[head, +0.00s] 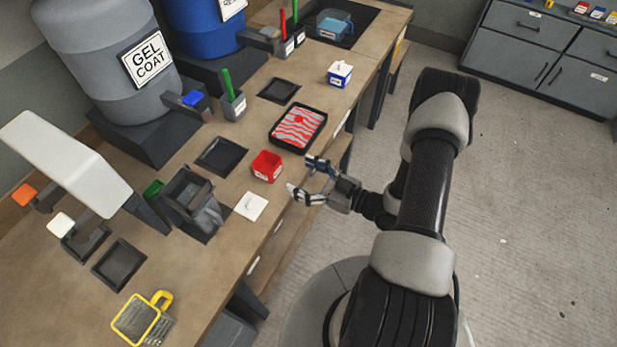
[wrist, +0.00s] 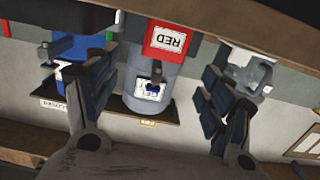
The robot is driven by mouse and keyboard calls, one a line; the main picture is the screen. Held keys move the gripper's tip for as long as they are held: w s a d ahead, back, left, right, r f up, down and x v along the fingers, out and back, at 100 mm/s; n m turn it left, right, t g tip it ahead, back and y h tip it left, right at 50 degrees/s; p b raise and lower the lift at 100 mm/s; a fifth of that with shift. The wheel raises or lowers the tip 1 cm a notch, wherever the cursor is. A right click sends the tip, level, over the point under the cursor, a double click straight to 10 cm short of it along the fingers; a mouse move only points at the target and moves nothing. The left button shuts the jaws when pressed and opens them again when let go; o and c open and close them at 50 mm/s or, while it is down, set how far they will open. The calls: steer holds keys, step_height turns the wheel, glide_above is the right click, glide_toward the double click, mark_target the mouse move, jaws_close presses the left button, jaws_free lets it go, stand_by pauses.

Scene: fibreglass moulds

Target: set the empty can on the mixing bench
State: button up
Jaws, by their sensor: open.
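My gripper (head: 303,176) is open and empty at the front edge of the long wooden bench (head: 225,258). In the head view, a small red open-topped container (head: 267,166) stands on the bench just left of the fingers, apart from them. In the wrist view, its red side with an upside-down RED label (wrist: 172,40) shows ahead between the open fingers (wrist: 157,78). I cannot tell for sure which container is the empty can, or whether this bench is the mixing bench.
A tray with red and white stripes (head: 298,129), a white-and-blue box (head: 340,73) and a white square (head: 251,206) lie near the bench edge. Grey (head: 110,65) and blue (head: 200,30) drums stand behind. Grey drawers (head: 540,50) stand at the far right. Open floor lies right of the bench.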

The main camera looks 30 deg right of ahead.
steer(key=w+d+r+g+h, duration=0.1)
steer(key=w, duration=0.1)
steer(key=w+d+r+n+h, duration=0.1)
steer(key=w, duration=0.1)
steer(key=w+d+g+h, duration=0.1)
steer(key=w, duration=0.1)
steer(key=shift+w+d+r+n+g+h, duration=0.15)
steer(key=shift+w+r+n+g+h, duration=0.15)
steer(key=shift+r, duration=0.1)
steer(key=s+d+r+m+g+h, duration=0.15)
steer(key=r+h, duration=0.25)
steer(key=r, duration=0.6)
steer(key=d+r+m+g+h, duration=0.1)
steer(key=d+r+m+h, duration=0.15)
steer(key=r+h, duration=0.45)
steer(key=s+a+r+m+g+y, duration=0.1)
steer(key=s+a+r, duration=0.2)
steer(key=s, duration=0.5)
steer(key=s+a+r+m+g+y, duration=0.2)
steer(key=s+a+r, duration=0.1)
steer(key=s+a, duration=0.3)
steer(key=s+a+r+m+g+y, duration=0.1)
steer(key=s+a+r, duration=0.3)
steer(key=s, duration=0.7)
steer(key=shift+a+m, duration=0.45)
steer(key=shift+m, duration=0.05)
steer(key=shift+w, duration=0.1)
